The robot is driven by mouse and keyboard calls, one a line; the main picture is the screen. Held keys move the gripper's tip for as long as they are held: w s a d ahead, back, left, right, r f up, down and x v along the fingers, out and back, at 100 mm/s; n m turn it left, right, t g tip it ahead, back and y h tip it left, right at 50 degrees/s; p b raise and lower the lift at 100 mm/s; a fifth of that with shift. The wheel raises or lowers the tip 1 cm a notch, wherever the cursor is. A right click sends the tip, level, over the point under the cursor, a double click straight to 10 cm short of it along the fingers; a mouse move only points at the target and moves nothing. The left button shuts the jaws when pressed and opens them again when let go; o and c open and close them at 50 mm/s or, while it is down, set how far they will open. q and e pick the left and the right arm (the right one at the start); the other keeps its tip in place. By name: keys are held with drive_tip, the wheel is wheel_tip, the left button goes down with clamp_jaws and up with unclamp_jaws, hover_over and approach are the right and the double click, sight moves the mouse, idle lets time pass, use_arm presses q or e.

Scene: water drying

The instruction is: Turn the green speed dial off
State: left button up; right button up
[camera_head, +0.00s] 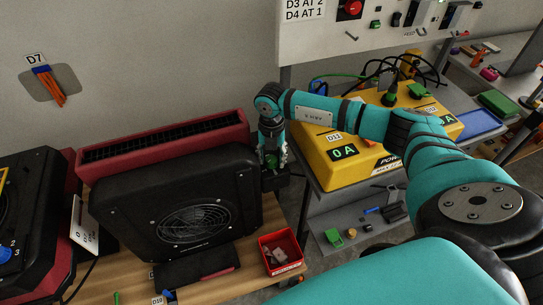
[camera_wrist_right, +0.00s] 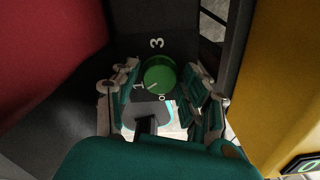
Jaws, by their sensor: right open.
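The green speed dial (camera_wrist_right: 160,75) shows in the right wrist view, on a dark panel with white marks 3, 1 and 0 around it. A pale line on its lower left edge seems to point near the 1. My right gripper (camera_wrist_right: 160,92) is open, with one finger left of the dial and the other right of it. I cannot tell whether the fingers touch it. In the head view, my right gripper (camera_head: 273,160) points down at the right end of the black fan (camera_head: 125,195), and the dial is not clearly visible there. My left gripper is out of view.
A yellow power box (camera_head: 325,165) stands on the grey table close to the right of my gripper. A red blower (camera_head: 165,135) is behind the fan. A red bin (camera_head: 280,252) sits on the wooden bench in front. Another dark fan is at far left.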

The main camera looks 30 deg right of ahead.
drive_tip(key=shift+c, duration=1.3)
drive_tip(key=c, duration=0.6)
drive_tip(key=shift+f+n+b, duration=0.2)
drive_tip(key=shift+n+b, duration=0.7)
drive_tip(key=shift+n, duration=0.2)
drive_tip(key=shift+r+n+b, duration=0.2)
drive_tip(key=shift+n+b, duration=0.3)
drive_tip(key=shift+n, duration=0.7)
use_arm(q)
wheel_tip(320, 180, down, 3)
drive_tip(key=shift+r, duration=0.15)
use_arm(e)
drive_tip(key=o, duration=0.9)
drive_tip(key=shift+c, duration=0.2)
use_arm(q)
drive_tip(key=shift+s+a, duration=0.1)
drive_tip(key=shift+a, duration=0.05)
